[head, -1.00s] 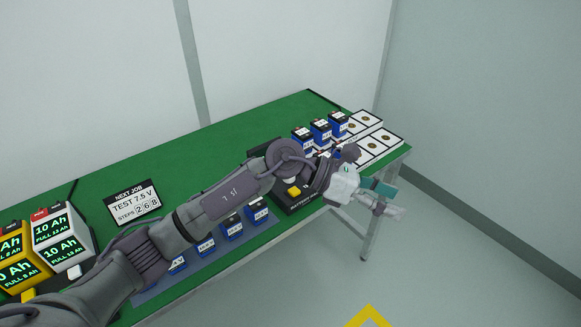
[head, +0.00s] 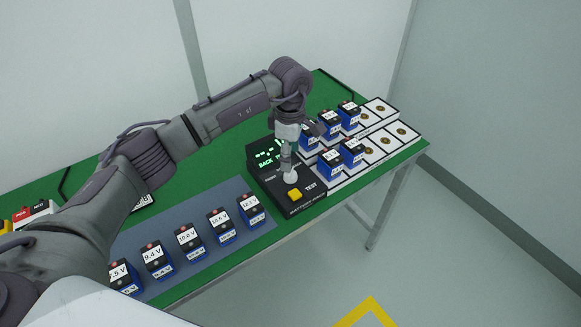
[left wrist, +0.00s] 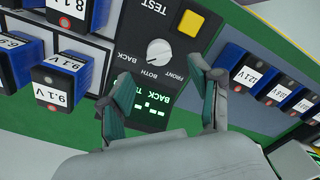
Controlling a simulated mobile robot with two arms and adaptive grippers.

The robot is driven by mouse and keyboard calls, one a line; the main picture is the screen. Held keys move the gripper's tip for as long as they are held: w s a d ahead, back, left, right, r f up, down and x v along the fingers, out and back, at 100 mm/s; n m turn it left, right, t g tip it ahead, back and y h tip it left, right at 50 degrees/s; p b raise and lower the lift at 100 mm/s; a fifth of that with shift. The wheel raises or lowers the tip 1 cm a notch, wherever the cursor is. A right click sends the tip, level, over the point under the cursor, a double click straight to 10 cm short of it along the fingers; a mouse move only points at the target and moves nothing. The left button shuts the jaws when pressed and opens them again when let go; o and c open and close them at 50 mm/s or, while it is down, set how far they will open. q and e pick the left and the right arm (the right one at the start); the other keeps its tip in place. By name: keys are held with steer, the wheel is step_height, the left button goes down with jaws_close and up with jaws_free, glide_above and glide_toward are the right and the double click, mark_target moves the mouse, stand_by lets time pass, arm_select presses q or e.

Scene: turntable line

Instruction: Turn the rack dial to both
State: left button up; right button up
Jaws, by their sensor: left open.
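The rack dial (left wrist: 160,52) is a round pale knob on a black tester box (head: 309,203), with the words FRONT, BOTH and BACK printed around it. I cannot tell which word its pointer meets. The lit green display (left wrist: 150,104) reads BACK. In the head view the dial (head: 291,177) shows just below my left gripper (head: 289,160), which points down over the box. In the left wrist view the left gripper's two teal-padded fingers (left wrist: 163,98) are spread apart and empty, with the dial beyond their tips. My right gripper is in neither view.
A yellow TEST button (head: 295,194) sits close to the dial. Blue batteries stand in the white rack (head: 372,158) to the right. Several more batteries stand on a grey mat (head: 172,228) to the left.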

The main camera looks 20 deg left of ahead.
mark_target(290, 175)
arm_select(q)
step_height(290, 175, down, 6)
steer(key=shift+r+p, duration=0.2)
steer(key=shift+p, duration=0.2)
steer(key=shift+w+f, duration=0.1)
steer(key=shift+f, duration=0.35)
steer(key=c, duration=1.2)
steer(key=shift+o, duration=0.2)
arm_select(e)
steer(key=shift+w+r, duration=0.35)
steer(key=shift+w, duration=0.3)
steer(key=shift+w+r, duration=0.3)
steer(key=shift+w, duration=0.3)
